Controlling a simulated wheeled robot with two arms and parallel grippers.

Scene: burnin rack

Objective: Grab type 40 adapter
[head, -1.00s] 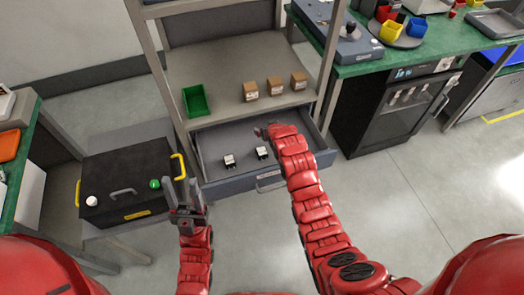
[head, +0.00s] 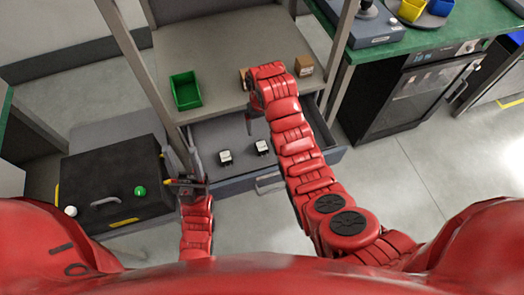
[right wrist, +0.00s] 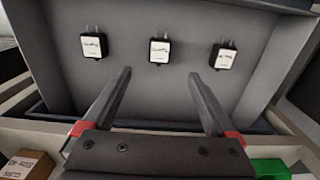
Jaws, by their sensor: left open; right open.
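Three small black adapters with white labels lie apart in the open grey drawer in the right wrist view: a left one (right wrist: 94,45), a middle one (right wrist: 160,50) and a right one (right wrist: 222,56). The label print is too small to read. The head view shows two adapters, one (head: 225,157) and another (head: 262,147); my right arm hides the third. My right gripper (right wrist: 160,73) is open and empty, its fingers pointing into the drawer (head: 205,135), with the middle adapter beyond the gap. My left gripper (head: 190,165) is open and empty left of the drawer.
A green bin (head: 185,90) and brown boxes (head: 304,66) stand on the shelf (head: 225,60) above the drawer, one box partly behind my right arm. A black case (head: 110,180) with a handle sits at the left. Rack posts flank the drawer. Floor is clear at the right.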

